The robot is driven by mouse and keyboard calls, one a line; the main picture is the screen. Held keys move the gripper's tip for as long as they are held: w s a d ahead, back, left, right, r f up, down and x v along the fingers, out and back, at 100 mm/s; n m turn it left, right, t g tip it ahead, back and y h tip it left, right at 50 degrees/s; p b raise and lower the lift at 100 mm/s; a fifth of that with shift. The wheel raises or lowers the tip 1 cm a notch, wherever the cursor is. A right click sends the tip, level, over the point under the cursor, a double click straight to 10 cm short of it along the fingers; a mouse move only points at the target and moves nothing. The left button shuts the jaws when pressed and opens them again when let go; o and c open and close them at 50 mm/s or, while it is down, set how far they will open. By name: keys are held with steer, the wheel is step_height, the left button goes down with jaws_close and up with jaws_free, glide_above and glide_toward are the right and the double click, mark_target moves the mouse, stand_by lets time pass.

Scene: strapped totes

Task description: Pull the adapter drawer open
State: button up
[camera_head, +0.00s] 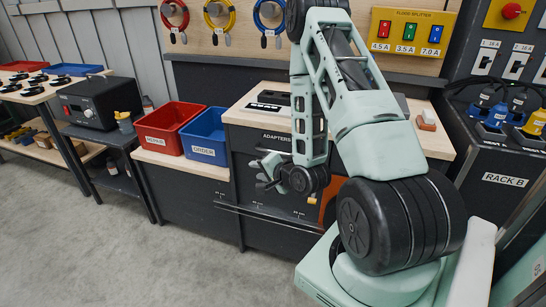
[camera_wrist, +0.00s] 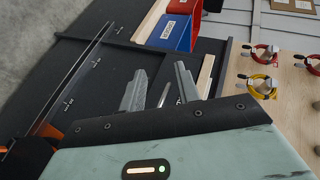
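The adapter drawer (camera_head: 276,145) is in the dark front of the middle bench, below the wooden top, with a white ADAPTERS label. Its front looks flush with the cabinet, so it appears shut. My gripper (camera_head: 262,172) is in front of it, and my wrist hides part of the drawer front. In the wrist view my gripper (camera_wrist: 160,85) has its two grey fingers apart. A thin pale bar (camera_wrist: 165,95), perhaps the drawer handle, shows between them. I cannot tell whether either finger touches it.
A red bin (camera_head: 168,128) and a blue ORDER bin (camera_head: 205,137) stand left of the drawer on the bench. A dark rail (camera_head: 255,213) with small labels runs below the drawer. Rack B (camera_head: 505,180) stands at the right. The grey floor (camera_head: 130,250) in front is clear.

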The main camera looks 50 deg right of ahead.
steer(key=s+d+f+m+t+h+b, duration=0.1)
steer(key=s+d+f+m+t+h, duration=0.1)
steer(key=s+d+m+h, duration=0.45)
steer(key=shift+m+y, duration=0.55)
steer(key=shift+y, duration=0.3)
steer(key=b+x, duration=0.1)
steer(key=x, duration=0.4)
steer(key=d+b+x, duration=0.1)
steer(key=x, duration=0.5)
steer(key=s+d+b+x, duration=0.1)
steer(key=b+x, duration=0.1)
steer(key=x, duration=0.3)
steer(key=shift+w+d+r, duration=0.15)
steer(key=shift+w+d, duration=0.05)
steer(key=shift+w, duration=0.05)
jaws_close()
